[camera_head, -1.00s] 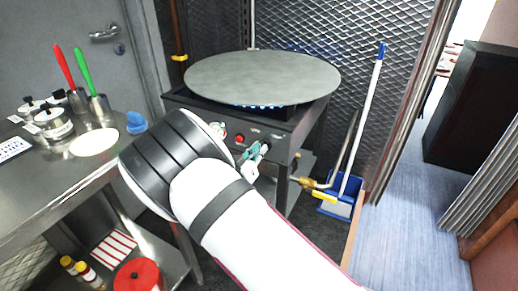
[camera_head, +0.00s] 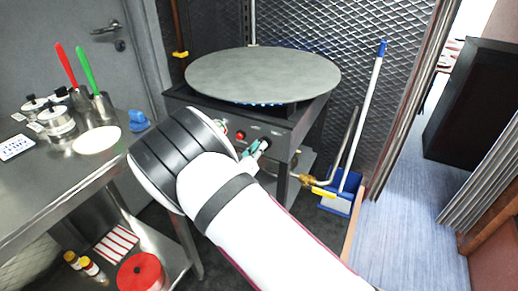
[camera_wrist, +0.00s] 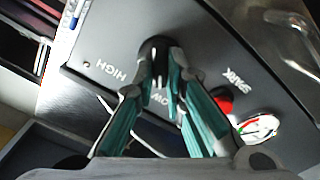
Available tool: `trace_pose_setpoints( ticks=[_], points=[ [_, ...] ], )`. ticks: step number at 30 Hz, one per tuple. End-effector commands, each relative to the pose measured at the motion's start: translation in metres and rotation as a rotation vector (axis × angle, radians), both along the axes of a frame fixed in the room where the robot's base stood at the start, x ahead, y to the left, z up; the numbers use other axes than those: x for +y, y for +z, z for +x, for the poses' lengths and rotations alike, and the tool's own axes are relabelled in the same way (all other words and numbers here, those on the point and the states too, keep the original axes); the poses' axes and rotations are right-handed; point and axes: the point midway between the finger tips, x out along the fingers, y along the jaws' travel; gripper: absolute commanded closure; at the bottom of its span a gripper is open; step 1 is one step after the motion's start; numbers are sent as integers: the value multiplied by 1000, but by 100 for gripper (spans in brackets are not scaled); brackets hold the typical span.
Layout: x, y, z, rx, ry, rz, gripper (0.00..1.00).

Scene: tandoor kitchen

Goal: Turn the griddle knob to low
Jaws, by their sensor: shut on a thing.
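The griddle (camera_head: 262,75) is a large round grey plate on a dark metal stand, with small blue flames under its rim. Its black knob (camera_wrist: 156,46) sits on the front panel (camera_wrist: 110,40), between the printed words HIGH and LOW. My gripper (camera_wrist: 160,62) is shut on the knob, with a green-lined finger on each side of it. The fingers partly cover the knob and the word LOW. In the head view my gripper (camera_head: 257,150) shows small at the panel's right part, and my arm hides some of the panel.
A red button (camera_wrist: 222,100) marked SPARK and a round gauge (camera_wrist: 258,128) are on the panel beside the knob. A steel table (camera_head: 60,185) with pots and utensils stands at left. Open floor lies further right.

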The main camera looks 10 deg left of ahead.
Motion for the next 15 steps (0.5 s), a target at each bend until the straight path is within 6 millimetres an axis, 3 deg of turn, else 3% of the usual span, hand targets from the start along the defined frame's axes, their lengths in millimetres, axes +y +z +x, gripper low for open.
trace_pose_setpoints(
  ticks=[1,2,4,15],
  points=[
    [1,-1,-1,3,2,-1,100],
    [1,-1,-1,3,2,-1,86],
    [1,-1,-1,2,2,-1,70],
    [1,0,-2,1,2,0,68]
  ],
)
